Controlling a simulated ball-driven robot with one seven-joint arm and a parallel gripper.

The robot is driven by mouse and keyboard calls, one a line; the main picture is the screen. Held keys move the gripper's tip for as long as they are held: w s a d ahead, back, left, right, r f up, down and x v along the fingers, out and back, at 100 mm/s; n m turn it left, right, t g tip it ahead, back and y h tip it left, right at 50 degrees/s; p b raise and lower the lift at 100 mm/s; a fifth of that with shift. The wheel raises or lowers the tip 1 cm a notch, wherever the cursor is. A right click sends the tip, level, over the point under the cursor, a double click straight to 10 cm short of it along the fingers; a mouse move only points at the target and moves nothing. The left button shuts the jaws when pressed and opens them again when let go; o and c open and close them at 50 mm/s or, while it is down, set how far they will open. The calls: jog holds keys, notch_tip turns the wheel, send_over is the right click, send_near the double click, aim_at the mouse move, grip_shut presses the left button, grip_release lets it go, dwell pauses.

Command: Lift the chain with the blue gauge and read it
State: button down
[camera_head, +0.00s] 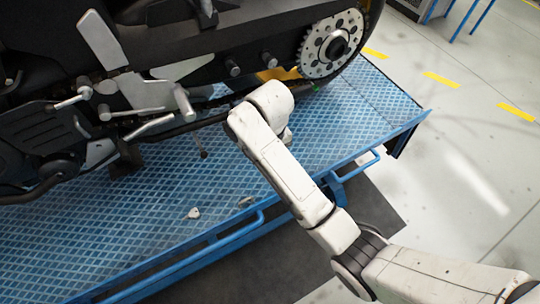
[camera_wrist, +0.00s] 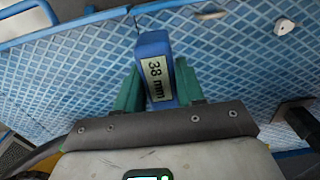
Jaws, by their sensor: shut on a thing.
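The blue gauge (camera_wrist: 152,46) is upright in the middle of the wrist view, with a pale label that reads "38 mm" sideways. My gripper (camera_wrist: 157,86) is shut on it, one green finger on each side. In the head view my arm hides the gauge and most of the gripper. The motorcycle's rear sprocket (camera_head: 330,46) shows at the upper middle of the head view.
The motorcycle (camera_head: 165,50) stands on a blue patterned platform (camera_head: 120,225) with a rail (camera_head: 185,270) along its front edge. A small white piece (camera_head: 193,213) and a grey piece (camera_head: 245,201) lie on the platform. Open floor (camera_head: 470,150) lies to the right.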

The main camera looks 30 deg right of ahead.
jog(key=shift+w+a+r, duration=0.2)
jog(key=shift+r, duration=0.3)
jog(key=shift+w+d+r+p, duration=0.2)
jog(key=shift+w+r+p, duration=0.15)
jog(key=shift+r, duration=0.3)
jog(key=shift+w+a+r, duration=0.15)
jog(key=shift+a+r, duration=0.05)
jog(key=shift+r, duration=0.15)
jog(key=shift+w+d+r+p, duration=0.1)
jog(key=shift+w+r+p, duration=0.2)
jog(key=shift+r, duration=0.5)
jog(key=shift+w+d+r+p, duration=0.15)
jog(key=shift+w+r, duration=0.15)
jog(key=shift+r, duration=0.45)
jog(key=s+d+r+n+p, duration=0.1)
jog(key=s+d+r+p, duration=0.2)
jog(key=s+r+p, duration=0.15)
jog(key=w+b, duration=0.3)
jog(key=w, duration=0.7)
jog(key=shift+r+b, duration=0.3)
jog(key=shift+r, duration=0.05)
jog(key=shift+a, duration=0.1)
